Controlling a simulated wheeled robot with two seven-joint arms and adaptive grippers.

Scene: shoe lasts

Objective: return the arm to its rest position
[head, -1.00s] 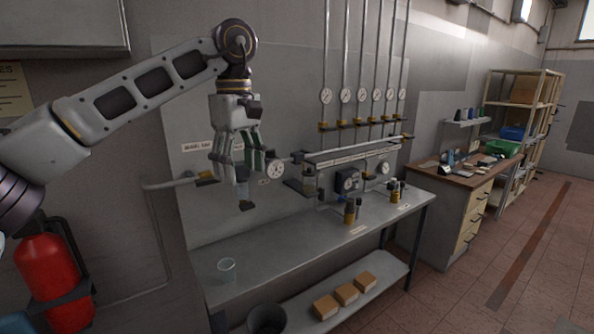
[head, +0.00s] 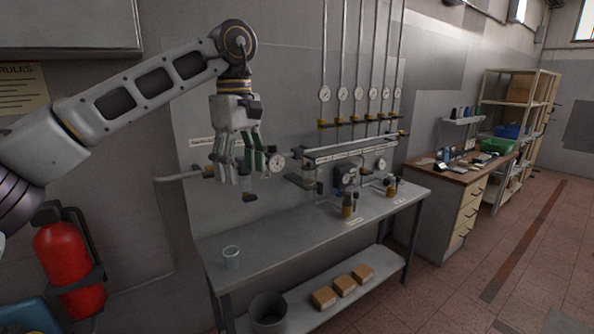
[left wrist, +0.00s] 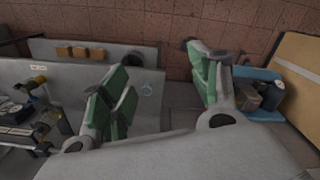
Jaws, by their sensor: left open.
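My left gripper (head: 243,178) hangs pointing down in the head view, in front of the wall panel and above the left part of the grey bench (head: 290,240). It is open and empty. In the left wrist view its green-padded fingers (left wrist: 165,90) stand wide apart, with the bench and floor below them. My left arm comes in from the left, raised and bent at the elbow. My right gripper is not in view.
A clear cup (head: 231,257) stands on the bench's left end. Gauges and valves (head: 345,180) line the wall behind. A bin (head: 268,312) and boxes (head: 345,286) sit on the lower shelf. A red extinguisher (head: 70,262) is at left. The floor at right is clear.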

